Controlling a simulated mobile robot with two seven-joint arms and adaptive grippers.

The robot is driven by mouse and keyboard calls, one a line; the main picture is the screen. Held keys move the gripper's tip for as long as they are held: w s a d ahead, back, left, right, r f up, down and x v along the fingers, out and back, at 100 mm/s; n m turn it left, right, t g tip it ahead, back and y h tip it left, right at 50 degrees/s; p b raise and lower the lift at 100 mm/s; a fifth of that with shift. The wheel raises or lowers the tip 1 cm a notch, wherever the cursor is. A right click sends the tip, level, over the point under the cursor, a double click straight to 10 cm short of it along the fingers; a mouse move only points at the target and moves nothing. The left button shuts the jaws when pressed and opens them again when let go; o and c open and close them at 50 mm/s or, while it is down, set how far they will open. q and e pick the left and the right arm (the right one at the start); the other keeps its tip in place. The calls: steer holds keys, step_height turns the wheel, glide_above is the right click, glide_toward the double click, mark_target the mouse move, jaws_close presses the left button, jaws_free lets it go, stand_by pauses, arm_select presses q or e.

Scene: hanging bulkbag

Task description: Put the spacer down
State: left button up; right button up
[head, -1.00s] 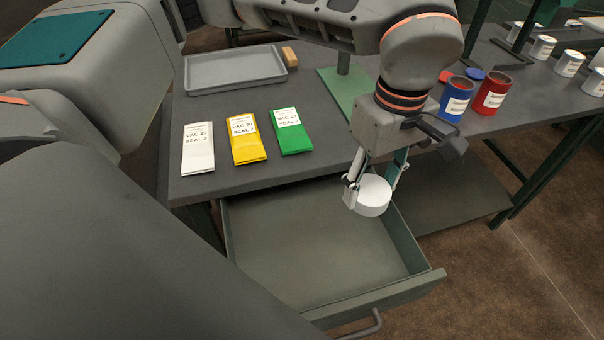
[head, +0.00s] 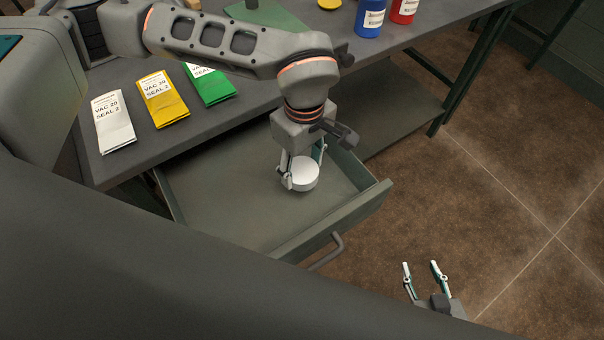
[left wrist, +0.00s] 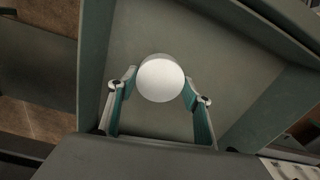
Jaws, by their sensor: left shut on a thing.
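The spacer (head: 305,174) is a short white cylinder with a flat round top. My left gripper (head: 303,178) is shut on it, with a finger on each side, inside the outline of the open drawer (head: 240,195). The spacer is upright and low over the drawer floor; I cannot tell whether it touches the floor. In the left wrist view the spacer (left wrist: 160,78) sits between the two fingertips (left wrist: 160,90), with the drawer floor behind it. My right gripper (head: 422,266) is open and empty, over the brown floor at the lower right.
White (head: 115,122), yellow (head: 162,98) and green (head: 210,84) packets lie on the grey bench (head: 150,150). Blue (head: 370,18) and red (head: 403,10) containers stand at the back. The drawer's walls surround the spacer, and its handle (head: 328,252) sticks out in front. The drawer floor looks otherwise empty.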

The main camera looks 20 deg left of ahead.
mark_target(302, 177)
arm_select(q)
steer(key=shift+f, duration=2)
steer(key=shift+f+b, duration=0.1)
steer(key=shift+b, duration=0.2)
steer(key=o, duration=1.4)
steer(key=shift+c, duration=0.2)
step_height(302, 177, up, 12)
steer(key=shift+w+d+r+p, duration=0.1)
steer(key=shift+w+p, duration=0.05)
steer(key=shift+p, duration=0.5)
